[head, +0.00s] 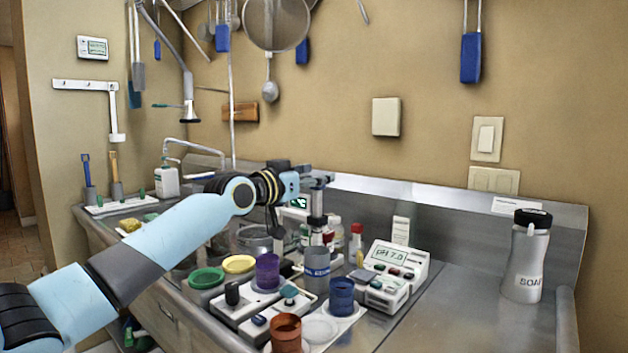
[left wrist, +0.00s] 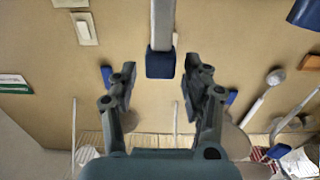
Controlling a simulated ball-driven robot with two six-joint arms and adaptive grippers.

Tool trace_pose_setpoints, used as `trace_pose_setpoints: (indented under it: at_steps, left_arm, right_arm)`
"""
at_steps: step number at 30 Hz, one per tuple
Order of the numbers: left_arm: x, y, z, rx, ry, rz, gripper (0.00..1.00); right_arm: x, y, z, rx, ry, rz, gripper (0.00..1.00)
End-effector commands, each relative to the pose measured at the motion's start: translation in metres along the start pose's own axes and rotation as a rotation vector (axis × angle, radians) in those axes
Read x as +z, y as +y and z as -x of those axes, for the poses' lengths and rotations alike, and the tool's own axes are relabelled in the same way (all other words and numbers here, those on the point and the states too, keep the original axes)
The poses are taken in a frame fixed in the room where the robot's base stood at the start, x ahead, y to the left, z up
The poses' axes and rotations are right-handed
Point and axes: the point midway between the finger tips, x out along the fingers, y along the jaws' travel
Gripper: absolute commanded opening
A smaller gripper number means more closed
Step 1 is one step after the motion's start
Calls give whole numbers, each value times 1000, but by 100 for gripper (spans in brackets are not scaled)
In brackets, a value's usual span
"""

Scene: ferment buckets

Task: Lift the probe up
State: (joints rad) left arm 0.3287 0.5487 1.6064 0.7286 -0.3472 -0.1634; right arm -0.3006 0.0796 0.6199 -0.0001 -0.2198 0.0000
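The probe (head: 317,207) is a slim grey upright stem with darker bands. It stands above a grey labelled cup (head: 316,268); its lower end is hidden. My left gripper (head: 322,179) is at the top of the probe, its fingers small and partly hidden in the head view. In the left wrist view my left gripper (left wrist: 152,90) has its fingers apart. My right gripper is not in view.
A pH meter (head: 392,270) reading 7.0 stands right of the cup. Purple (head: 267,270), blue (head: 342,297) and brown (head: 286,332) cups stand close by. A soap bottle (head: 527,257) is at the right. The steel counter (head: 460,285) is clear between meter and soap.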

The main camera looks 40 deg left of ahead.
Motion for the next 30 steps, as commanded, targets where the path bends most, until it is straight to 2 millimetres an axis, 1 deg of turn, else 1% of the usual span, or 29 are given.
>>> trace_pose_setpoints:
  at_steps: [6, 9, 11, 19, 24, 30]
  left_arm:
    - [2, 0, 0, 0, -4, 0, 50]
    - [3, 0, 4, -1, -5, -1, 50]
    - [3, -1, 11, -1, -6, -3, 50]
    - [3, 0, 55, 2, -6, -7, 50]
    - [2, -1, 69, -2, -5, -5, 50]
    - [2, 0, 75, 0, -3, 0, 50]
  right_arm:
    - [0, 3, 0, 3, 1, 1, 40]
    - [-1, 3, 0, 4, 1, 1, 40]
    - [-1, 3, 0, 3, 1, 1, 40]
    - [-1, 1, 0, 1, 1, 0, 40]
    - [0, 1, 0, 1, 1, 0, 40]
    - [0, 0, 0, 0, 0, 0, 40]
